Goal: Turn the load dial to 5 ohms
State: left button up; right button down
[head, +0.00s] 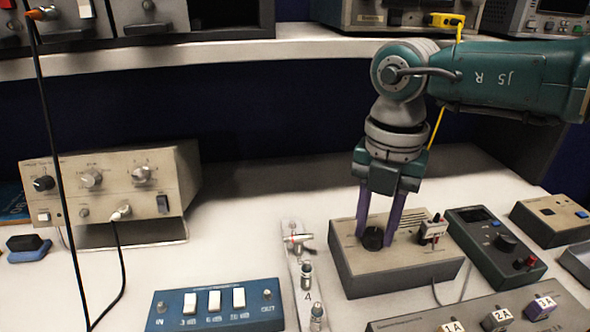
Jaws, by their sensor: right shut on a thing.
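A black dial (373,239) sits on the top face of a beige box (385,281) right of centre in the head view. My right gripper (375,238) points straight down over it. Its two purple fingers are shut on the dial, one on each side. The dial's markings and pointer are too small to read, so its setting cannot be told. My left gripper is not in view.
A small switch block (432,230) stands on the same box, right of the fingers. A metal strip with posts (303,270) lies to the left. A blue switch box (214,306) and a beige generator (108,185) stand farther left.

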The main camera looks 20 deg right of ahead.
aim_at(375, 232)
jog(key=m+p, duration=0.1)
jog(key=m, duration=0.1)
jog(key=m+p, duration=0.1)
jog(key=m, duration=0.2)
jog(key=shift+r+m+p, duration=0.2)
jog(key=shift+m+p, duration=0.1)
jog(key=m+p, duration=0.2)
jog(key=m, duration=0.2)
jog(key=shift+f+m, duration=0.1)
jog(key=shift+m, duration=0.3)
jog(key=c, duration=0.5)
grip_release()
jog(key=shift+c, duration=0.2)
notch_tip(375, 232, up, 10)
jog(key=p, duration=0.2)
